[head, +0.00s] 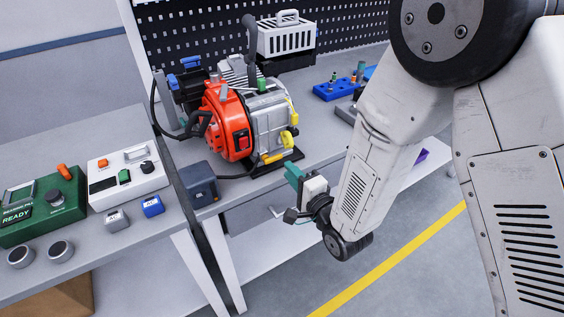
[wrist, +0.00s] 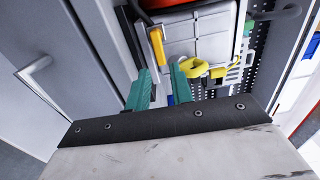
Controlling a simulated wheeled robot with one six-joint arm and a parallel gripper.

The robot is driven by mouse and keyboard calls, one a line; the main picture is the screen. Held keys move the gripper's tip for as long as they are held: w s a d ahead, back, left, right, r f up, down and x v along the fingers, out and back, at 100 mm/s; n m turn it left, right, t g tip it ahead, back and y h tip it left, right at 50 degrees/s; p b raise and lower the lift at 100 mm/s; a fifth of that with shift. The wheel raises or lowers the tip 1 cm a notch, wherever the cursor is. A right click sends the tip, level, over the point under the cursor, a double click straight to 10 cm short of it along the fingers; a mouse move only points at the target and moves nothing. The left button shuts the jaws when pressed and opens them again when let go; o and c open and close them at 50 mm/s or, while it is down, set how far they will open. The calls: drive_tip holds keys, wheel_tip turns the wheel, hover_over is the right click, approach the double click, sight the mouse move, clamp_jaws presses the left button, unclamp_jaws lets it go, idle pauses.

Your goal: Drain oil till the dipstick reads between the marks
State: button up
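The red and grey engine (head: 234,121) sits on the workbench in the head view, and its grey casing fills the top of the wrist view (wrist: 200,38). A yellow round part (head: 287,139) sits low on its right end, and a yellow strip-like part (head: 292,110) is above it. The wrist view shows a yellow ring-shaped part (wrist: 193,68) and a yellow bar (wrist: 158,46). I cannot tell which is the dipstick, and no oil level shows. My gripper (head: 293,172) has teal fingers, apart and empty in the wrist view (wrist: 161,76), off the engine's right end.
On the left bench are a green tester (head: 40,212) reading READY, a white box (head: 127,175) and small blocks. A dark blue box (head: 199,183) stands at the bench corner. A blue tray (head: 338,90) is behind. Open floor with a yellow line (head: 395,258) lies in front.

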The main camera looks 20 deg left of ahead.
sight(278, 159)
drive_tip(key=x, duration=0.5)
drive_tip(key=shift+w, duration=0.1)
clamp_jaws()
